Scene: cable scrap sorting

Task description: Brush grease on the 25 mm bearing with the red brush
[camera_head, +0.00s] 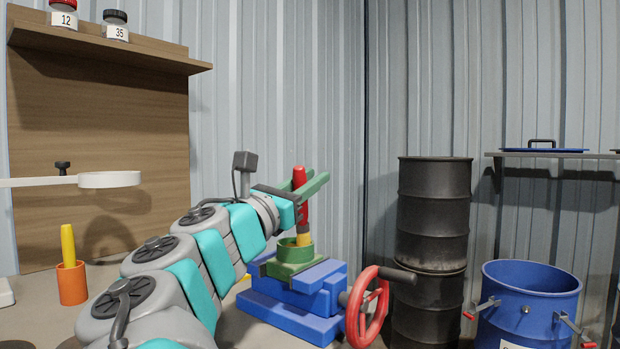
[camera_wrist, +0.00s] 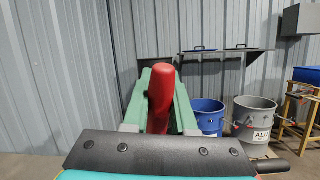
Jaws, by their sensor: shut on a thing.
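My gripper (camera_head: 304,188) has green fingers, shut on the red brush (camera_head: 300,178). In the wrist view the brush's rounded red handle (camera_wrist: 164,88) stands between the fingers. In the head view the brush is nearly upright, with its yellow lower end (camera_head: 304,240) at a green round part (camera_head: 288,256) on top of the blue vise (camera_head: 290,312). This round part seems to be the bearing; no size mark is readable on it. The brush's tip is hidden, so I cannot tell whether it touches inside.
A red handwheel (camera_head: 368,308) sticks out right of the vise. A yellow-handled tool (camera_head: 68,243) stands in an orange cup (camera_head: 72,284). Jars marked 12 (camera_head: 64,14) and 35 (camera_head: 116,27) sit on the shelf. A black drum stack (camera_head: 433,215) and blue bin (camera_head: 530,310) stand right.

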